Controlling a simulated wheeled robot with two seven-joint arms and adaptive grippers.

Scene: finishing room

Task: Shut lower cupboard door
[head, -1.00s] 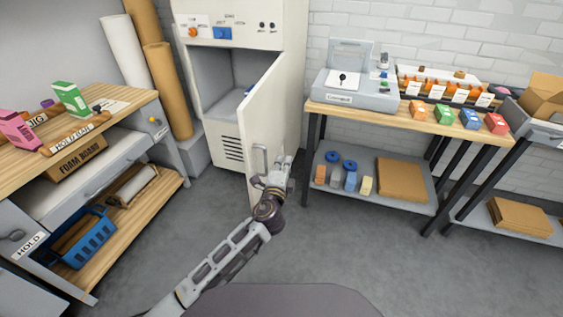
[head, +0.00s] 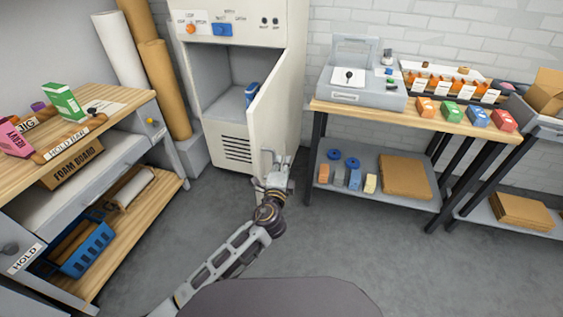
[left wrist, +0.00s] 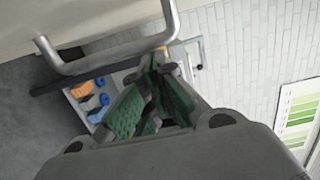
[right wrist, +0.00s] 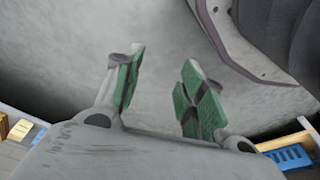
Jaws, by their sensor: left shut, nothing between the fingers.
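The lower cupboard door (head: 277,110) is a pale panel on the white cabinet, standing ajar with its hinge side at the right. Its grey bar handle (head: 267,163) is on the outer face; it also shows in the left wrist view (left wrist: 110,60). My left gripper (head: 276,172) is shut and empty, at the outer side of the door close beside the handle. Whether it touches the handle or door I cannot tell. My right gripper (right wrist: 160,82) is open and empty over grey floor; it is out of the head view.
A blue object (head: 251,94) stands inside the cupboard, clear of the door's edge. A wood-topped bench (head: 420,118) with a lower shelf is close at right. A wooden workbench (head: 120,118) with shelves stands at left. Grey floor (head: 370,250) is open in front.

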